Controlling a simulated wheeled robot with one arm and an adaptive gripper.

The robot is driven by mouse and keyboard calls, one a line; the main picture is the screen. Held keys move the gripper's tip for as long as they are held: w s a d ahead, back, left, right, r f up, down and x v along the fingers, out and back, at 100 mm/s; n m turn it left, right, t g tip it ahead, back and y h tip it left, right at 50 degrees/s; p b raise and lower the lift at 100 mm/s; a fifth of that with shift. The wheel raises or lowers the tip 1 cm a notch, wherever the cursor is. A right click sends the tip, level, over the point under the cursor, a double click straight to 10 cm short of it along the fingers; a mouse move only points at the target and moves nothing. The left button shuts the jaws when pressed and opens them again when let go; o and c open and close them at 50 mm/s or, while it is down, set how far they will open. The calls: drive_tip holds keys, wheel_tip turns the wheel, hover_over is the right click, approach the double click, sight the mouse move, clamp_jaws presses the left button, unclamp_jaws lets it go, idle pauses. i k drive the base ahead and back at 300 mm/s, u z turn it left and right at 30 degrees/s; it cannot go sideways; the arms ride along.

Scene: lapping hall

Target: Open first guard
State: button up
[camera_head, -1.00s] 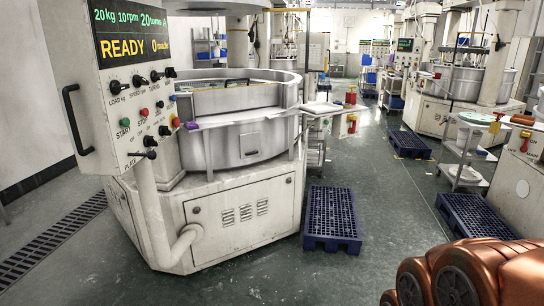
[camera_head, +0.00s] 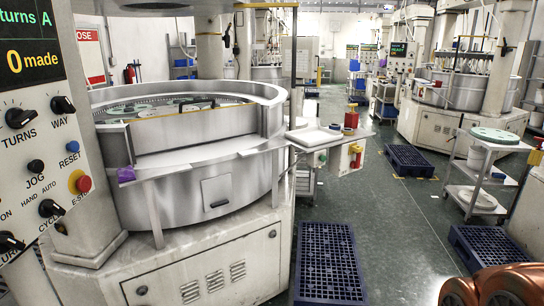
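The nearest lapping machine has a round metal tub (camera_head: 240,185) on a pale base. Round green discs (camera_head: 165,107) show inside, behind the guard. A purple item (camera_head: 126,174) sits at the left end of the front rail. My gripper is not in view; only a copper-coloured part of my arm shows at the lower right.
A control panel (camera_head: 40,120) with knobs and a red stop button stands close at left. A side shelf (camera_head: 315,137) holds red and yellow items. A blue pallet (camera_head: 328,262) lies at the machine's right. A trolley (camera_head: 478,170) stands further right.

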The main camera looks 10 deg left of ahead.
sight(152, 135)
drive_tip(key=u, duration=0.35)
drive_tip(key=i, duration=1.35)
drive_tip(key=u, duration=1.75)
drive_tip(key=i, duration=0.85)
drive_tip(key=u, duration=0.65)
